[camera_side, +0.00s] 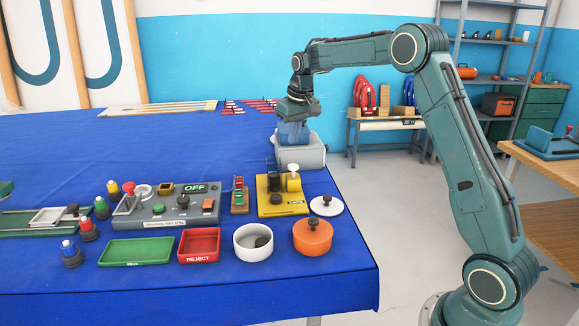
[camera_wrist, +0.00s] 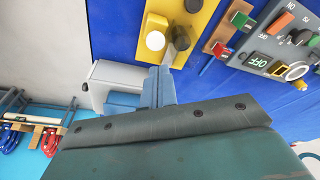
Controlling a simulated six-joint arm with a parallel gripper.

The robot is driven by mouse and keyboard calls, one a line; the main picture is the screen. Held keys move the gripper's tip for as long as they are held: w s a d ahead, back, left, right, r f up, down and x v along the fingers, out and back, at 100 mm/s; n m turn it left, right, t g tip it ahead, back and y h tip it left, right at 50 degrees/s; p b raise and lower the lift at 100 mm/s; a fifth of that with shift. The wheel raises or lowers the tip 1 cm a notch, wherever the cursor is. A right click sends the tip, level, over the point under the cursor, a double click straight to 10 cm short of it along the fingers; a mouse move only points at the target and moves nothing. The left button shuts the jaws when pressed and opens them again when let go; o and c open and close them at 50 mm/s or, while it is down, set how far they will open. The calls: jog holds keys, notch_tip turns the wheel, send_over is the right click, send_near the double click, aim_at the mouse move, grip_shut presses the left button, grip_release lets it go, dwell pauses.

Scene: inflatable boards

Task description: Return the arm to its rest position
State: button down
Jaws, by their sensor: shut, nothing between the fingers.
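My arm reaches from the right over the blue-covered table (camera_side: 150,295). My gripper (camera_side: 293,138) points down at the table's right part, in front of or over a light grey box (camera_side: 308,155); the exact gap is hard to tell. In the wrist view its blue fingers (camera_wrist: 161,80) are together with nothing between them. The grey box (camera_wrist: 105,82) shows just left of the fingers. A yellow block (camera_wrist: 205,12) with a white knob (camera_wrist: 155,40) and dark knobs lies beyond the fingertips.
A control panel (camera_side: 165,215) stands left of the yellow block (camera_side: 270,208). A green tray (camera_side: 135,252), red tray (camera_side: 200,258), white bowl (camera_side: 241,252) and orange lidded pot (camera_side: 312,246) line the front. A shelf (camera_side: 477,76) stands behind my arm.

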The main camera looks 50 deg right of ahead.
jog(key=s+a+r+n+t, duration=0.1)
jog(key=s+a+r, duration=0.45)
jog(key=s, duration=0.25)
jog(key=s+a+r+t, duration=0.1)
jog(key=s+a+r, duration=0.4)
jog(key=s+a, duration=0.25)
jog(key=s+a+f+n, duration=0.1)
jog(key=s+a+f, duration=0.1)
jog(key=s, duration=0.8)
jog(key=s+a+f+n+t, duration=0.1)
jog(key=s+a+f, duration=0.2)
jog(key=s, duration=0.7)
jog(key=shift+s+a+f+y, duration=0.15)
jog(key=shift+a+f+y, duration=0.15)
jog(key=shift+a, duration=0.35)
